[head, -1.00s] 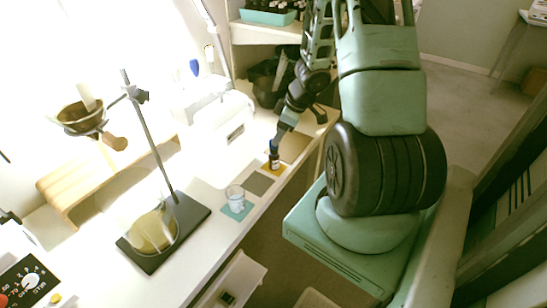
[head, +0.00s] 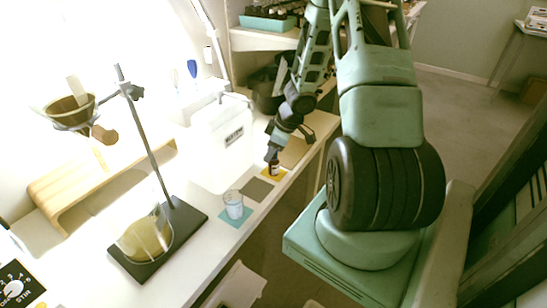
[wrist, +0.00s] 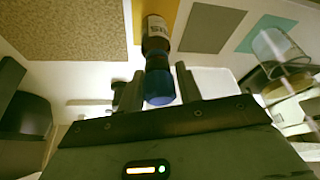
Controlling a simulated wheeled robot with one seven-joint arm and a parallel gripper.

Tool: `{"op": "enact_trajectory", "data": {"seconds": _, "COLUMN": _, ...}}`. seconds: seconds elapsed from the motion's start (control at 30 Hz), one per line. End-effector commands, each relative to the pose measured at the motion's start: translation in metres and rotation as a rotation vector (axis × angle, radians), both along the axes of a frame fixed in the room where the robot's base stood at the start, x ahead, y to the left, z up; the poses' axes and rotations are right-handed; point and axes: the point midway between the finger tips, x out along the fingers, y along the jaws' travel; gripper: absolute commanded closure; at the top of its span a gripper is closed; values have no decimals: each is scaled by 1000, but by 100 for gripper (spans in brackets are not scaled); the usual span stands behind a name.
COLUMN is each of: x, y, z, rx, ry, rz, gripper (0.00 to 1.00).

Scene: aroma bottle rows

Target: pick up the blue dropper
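The blue dropper (wrist: 159,82) is a blue rubber bulb on a small bottle with a brown and white label (wrist: 156,32). In the wrist view it lies between the two fingers of my gripper (wrist: 158,90), one close on each side. I cannot tell whether the fingers touch it. In the head view the bottle (head: 274,168) stands upright on a yellow-orange mat (head: 268,176), with my gripper (head: 273,158) right over its top. The fingers mostly hide the blue part there.
A grey mat (head: 256,190) lies beside it, then a glass beaker (head: 233,205) on a teal mat (head: 245,216). A brown board (head: 297,151) is on the other side. A white container (head: 222,145), a ring stand (head: 150,150) and a flask (head: 147,236) stand on the bench.

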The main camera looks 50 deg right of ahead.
Motion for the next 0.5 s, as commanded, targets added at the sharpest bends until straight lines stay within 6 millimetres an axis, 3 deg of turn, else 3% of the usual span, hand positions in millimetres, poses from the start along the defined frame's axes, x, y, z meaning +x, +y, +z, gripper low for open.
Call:
{"op": "enact_trajectory", "data": {"seconds": 0.37, "x": 0, "y": 0, "z": 1, "rx": 0, "ry": 0, "rz": 0, "gripper": 79}}
{"op": "enact_trajectory", "data": {"seconds": 0.5, "x": 0, "y": 0, "z": 11, "rx": -2, "ry": 0, "rz": 1, "gripper": 79}}
